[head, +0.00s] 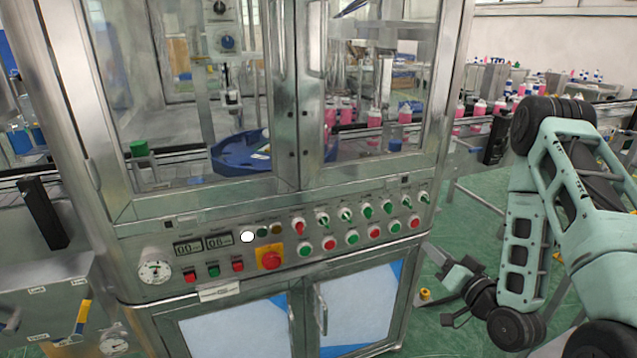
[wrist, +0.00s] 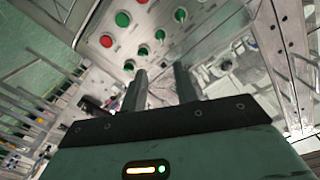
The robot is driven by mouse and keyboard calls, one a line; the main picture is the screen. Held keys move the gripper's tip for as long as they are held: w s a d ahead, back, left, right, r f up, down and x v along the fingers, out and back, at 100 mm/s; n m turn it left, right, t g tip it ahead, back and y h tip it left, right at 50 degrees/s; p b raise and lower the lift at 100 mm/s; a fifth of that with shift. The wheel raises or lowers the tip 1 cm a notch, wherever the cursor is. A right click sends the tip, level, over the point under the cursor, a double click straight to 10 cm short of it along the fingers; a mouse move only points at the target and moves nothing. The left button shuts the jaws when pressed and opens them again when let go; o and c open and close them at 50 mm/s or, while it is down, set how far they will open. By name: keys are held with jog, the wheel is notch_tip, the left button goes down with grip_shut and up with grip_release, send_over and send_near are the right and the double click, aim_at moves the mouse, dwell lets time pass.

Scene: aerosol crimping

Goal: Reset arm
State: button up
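My arm stands at the right of the head view, bent down beside the crimping machine (head: 200,210). My gripper (head: 443,292) is low, to the right of the machine's lower doors. In the wrist view, my gripper (wrist: 160,85) shows two dark fingers with a clear gap between them, and nothing is held. The control panel (head: 310,235) carries red and green buttons, rotary switches and a red emergency stop (head: 271,259) on a yellow plate. Part of this panel also shows upside down beyond the fingers in the wrist view (wrist: 155,25).
Behind the machine's glass are a blue turntable (head: 240,160) and pink bottles (head: 375,117) on a conveyor. A conveyor with more bottles (head: 480,107) runs behind my arm. Green floor (head: 470,205) is open to the right of the machine. A metal cabinet (head: 50,300) stands at left.

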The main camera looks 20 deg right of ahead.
jog(key=w+a+r+n+g+y+p, duration=0.15)
jog(key=a+n+g, duration=0.3)
jog(key=a, duration=0.55)
jog(key=w+a+r+n+g+y, duration=0.2)
jog(key=a+n+g, duration=0.25)
jog(key=a, duration=0.45)
jog(key=s+a+r+n+g+h, duration=0.1)
jog(key=s+a+r+g, duration=0.2)
jog(key=s, duration=0.5)
jog(key=s+a+r+n+g+h, duration=0.1)
jog(key=s+a+r+n+g, duration=0.1)
jog(key=s, duration=0.6)
jog(key=s+a+r+n+g+h, duration=0.1)
jog(key=s+a+r+g, duration=0.3)
jog(key=s, duration=0.5)
notch_tip(320, 180, up, 2)
jog(key=shift+a+r+p, duration=0.2)
jog(key=shift+a+p, duration=0.15)
jog(key=shift+a, duration=0.4)
jog(key=shift+w+d+h, duration=0.1)
jog(key=shift+h, duration=0.15)
